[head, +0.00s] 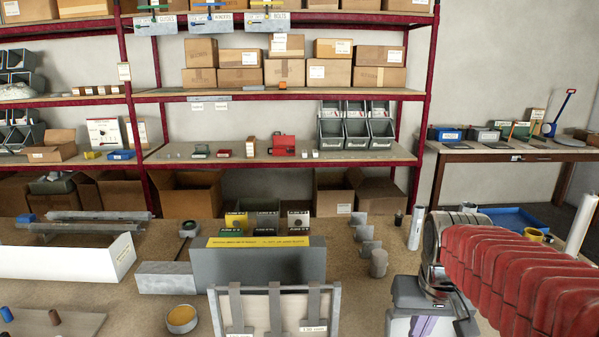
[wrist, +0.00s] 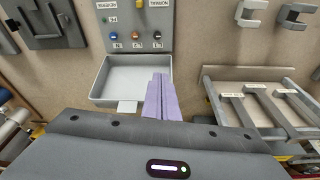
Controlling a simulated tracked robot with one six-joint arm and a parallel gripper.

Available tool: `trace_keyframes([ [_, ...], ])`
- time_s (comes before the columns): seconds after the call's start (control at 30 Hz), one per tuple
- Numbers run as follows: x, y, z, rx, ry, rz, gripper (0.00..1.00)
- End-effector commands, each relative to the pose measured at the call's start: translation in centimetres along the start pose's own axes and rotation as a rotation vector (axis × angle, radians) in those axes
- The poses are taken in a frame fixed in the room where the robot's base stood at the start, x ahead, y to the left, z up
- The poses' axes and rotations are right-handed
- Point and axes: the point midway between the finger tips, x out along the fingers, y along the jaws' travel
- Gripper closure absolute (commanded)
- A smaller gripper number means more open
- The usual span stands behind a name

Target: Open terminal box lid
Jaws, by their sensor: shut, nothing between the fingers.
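My gripper (wrist: 160,98) has pale purple fingers that lie together, with nothing between them. They point at the right edge of an open grey tray (wrist: 103,80); I cannot tell whether they touch it. In the head view the gripper (head: 428,327) is partly cut off at the lower right. A grey panel (wrist: 122,18) with coloured knobs and printed labels adjoins the tray. A dark grey box-like unit (wrist: 72,28) with a raised plate is at the upper left of the wrist view. No label I can read marks a terminal box, so I cannot tell which thing it is.
A rack (wrist: 243,112) with several grey bars is right of the gripper in the wrist view. Grey brackets (wrist: 252,12) are beyond it. In the head view, a long white bin (head: 65,262) and a yellow-labelled grey box (head: 258,268) take up the bench.

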Motion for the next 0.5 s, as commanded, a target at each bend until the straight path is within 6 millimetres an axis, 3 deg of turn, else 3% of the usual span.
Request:
trace_keyframes([
  [0.5, -0.5, -2.5, 7.4, -0.034, 0.106, -0.02, 1.0],
])
